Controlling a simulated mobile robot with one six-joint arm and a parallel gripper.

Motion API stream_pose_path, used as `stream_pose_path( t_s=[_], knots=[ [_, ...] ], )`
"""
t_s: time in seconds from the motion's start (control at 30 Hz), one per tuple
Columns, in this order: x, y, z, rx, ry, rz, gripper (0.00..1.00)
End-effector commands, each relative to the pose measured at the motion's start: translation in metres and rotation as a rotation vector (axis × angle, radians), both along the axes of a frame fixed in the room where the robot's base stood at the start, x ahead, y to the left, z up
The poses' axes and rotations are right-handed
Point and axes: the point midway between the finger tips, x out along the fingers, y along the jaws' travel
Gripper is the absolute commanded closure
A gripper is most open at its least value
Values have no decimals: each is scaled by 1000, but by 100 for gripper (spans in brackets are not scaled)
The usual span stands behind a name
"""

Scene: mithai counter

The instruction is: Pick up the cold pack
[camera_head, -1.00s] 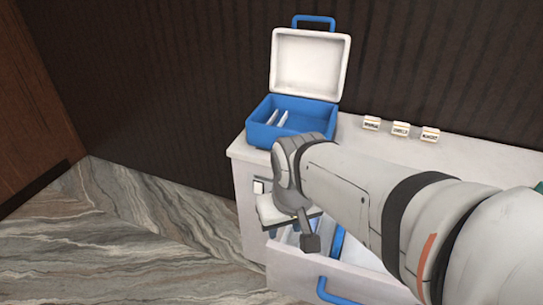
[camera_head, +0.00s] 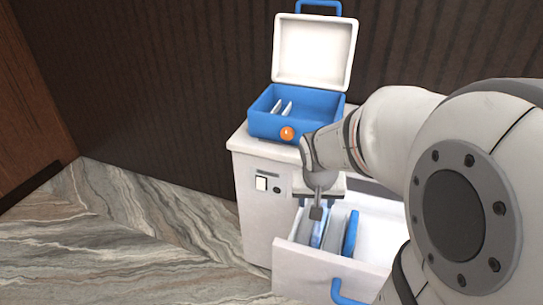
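An open white drawer (camera_head: 286,252) in the counter holds upright flat packs: a pale blue one (camera_head: 319,236), a grey-white one (camera_head: 335,231) and a deep blue one (camera_head: 350,233). I cannot tell which is the cold pack. My gripper (camera_head: 316,213) points down over the drawer, in front of the tops of the packs at the left. Its fingers are small and seen edge-on, so their opening, and any contact with a pack, cannot be told. My arm hides the drawer's right part.
A blue cooler box (camera_head: 262,126) with its white lid (camera_head: 314,52) raised stands on the counter (camera_head: 240,141). It has an orange round mark (camera_head: 287,133) in front and two white dividers inside. The drawer's blue handle (camera_head: 346,294) juts forward. The floor at left is clear.

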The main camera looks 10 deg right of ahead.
Motion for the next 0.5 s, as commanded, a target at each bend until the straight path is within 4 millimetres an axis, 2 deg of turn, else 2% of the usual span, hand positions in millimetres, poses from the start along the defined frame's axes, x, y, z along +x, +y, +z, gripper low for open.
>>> stream_pose_path(
  t_s=[0.03, 0.2, 0.3, 0.5],
  knots=[
    [13, -11, -36, -1, -5, -44, 51],
    [51, -42, -98, 1, -56, -167, 51],
    [64, -53, -119, 6, -77, -209, 51],
    [75, -62, -141, 13, -92, -238, 51]
  ],
)
